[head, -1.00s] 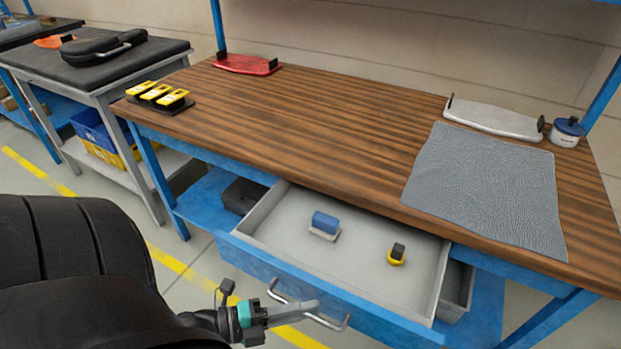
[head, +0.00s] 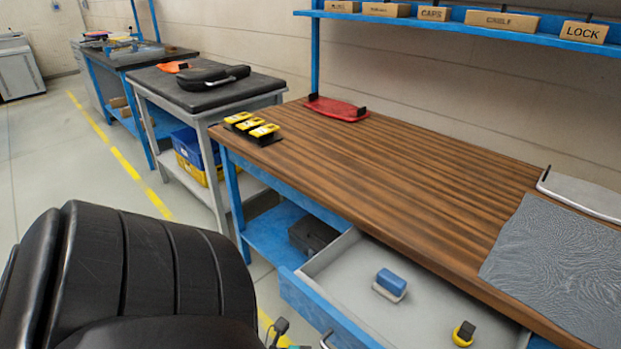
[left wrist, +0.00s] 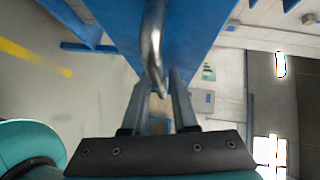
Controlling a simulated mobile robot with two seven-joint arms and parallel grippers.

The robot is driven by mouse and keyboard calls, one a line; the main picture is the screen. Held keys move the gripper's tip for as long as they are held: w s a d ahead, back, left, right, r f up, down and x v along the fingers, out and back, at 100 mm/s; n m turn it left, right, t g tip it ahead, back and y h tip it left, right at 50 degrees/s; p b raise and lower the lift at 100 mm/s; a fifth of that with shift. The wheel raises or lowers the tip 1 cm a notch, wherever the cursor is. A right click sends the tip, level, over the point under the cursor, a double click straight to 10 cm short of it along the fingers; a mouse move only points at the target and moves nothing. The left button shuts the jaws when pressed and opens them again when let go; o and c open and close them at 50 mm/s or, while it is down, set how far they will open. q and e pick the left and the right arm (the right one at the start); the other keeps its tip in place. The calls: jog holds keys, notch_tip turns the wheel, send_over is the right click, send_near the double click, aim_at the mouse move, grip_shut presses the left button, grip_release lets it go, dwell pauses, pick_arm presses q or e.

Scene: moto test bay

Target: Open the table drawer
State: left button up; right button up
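The table drawer (head: 352,295) is pulled out from under the wooden tabletop, its grey inside showing. A blue-and-white block (head: 390,284) and a small yellow-and-black item (head: 463,334) lie in it. The metal drawer handle shows at the bottom edge of the head view (head: 326,341) and in the left wrist view (left wrist: 153,50). There it runs down between the fingertips of my left gripper (left wrist: 160,95). The fingers stand apart, with a visible gap beside the handle. In the head view the left gripper is almost wholly below the frame. My right gripper is in neither view.
The wooden table (head: 400,185) carries yellow devices on a black holder (head: 253,128), a red tray (head: 337,108) and a grey mat (head: 560,270). A dark bin (head: 312,235) sits on the lower shelf. A grey bench (head: 205,85) stands left. The floor at left is clear.

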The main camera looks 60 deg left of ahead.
pick_arm(q)
jog(key=p+v, duration=0.1)
jog(key=v, duration=1.4)
jog(key=shift+a, duration=0.15)
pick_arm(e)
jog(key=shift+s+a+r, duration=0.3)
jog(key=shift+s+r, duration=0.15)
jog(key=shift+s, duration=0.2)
pick_arm(q)
jog(key=shift+r, duration=0.1)
